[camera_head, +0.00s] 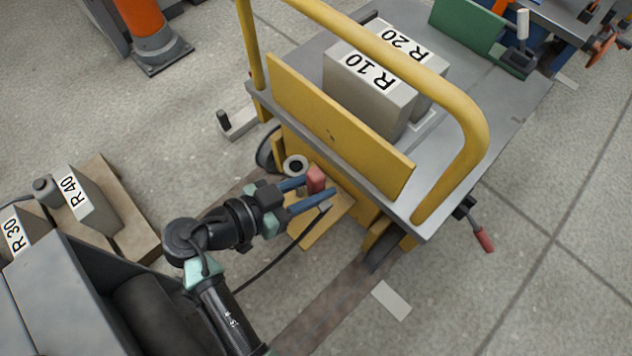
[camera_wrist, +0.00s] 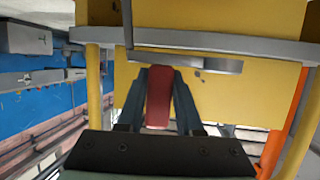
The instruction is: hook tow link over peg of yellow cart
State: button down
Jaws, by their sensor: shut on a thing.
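My gripper (camera_head: 308,194) is shut on the red grip of the tow link (camera_head: 315,180). The red grip also shows between the fingers in the wrist view (camera_wrist: 159,98). A grey ring (camera_head: 295,166) at the link's far end shows just beyond the blue fingers. In the wrist view a grey metal bar (camera_wrist: 190,65) crosses ahead of the grip, seen edge-on. The yellow cart (camera_head: 340,130) stands right in front of my gripper, its yellow plate (camera_head: 335,210) low beneath the fingers. I cannot make out the peg; whether the ring is around it cannot be told.
Grey blocks R 10 (camera_head: 368,92) and R 20 sit on the cart's deck. A bracket with a black post (camera_head: 237,122) lies on the floor left of the cart. Block R 40 (camera_head: 85,200) stands at the left.

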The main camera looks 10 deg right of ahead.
jog(key=b, duration=0.5)
send_over(315, 217)
jog(key=shift+d+f, duration=0.1)
jog(key=shift+f, duration=2.8)
jog(key=shift+f+b, duration=2.4)
jog(key=shift+f, duration=0.45)
jog(key=shift+c, duration=2.4)
grip_release()
jog(key=shift+r, duration=0.1)
jog(key=p+v, duration=0.6)
jog(key=v, duration=0.7)
jog(key=shift+p, duration=0.35)
jog(key=shift+w, duration=0.15)
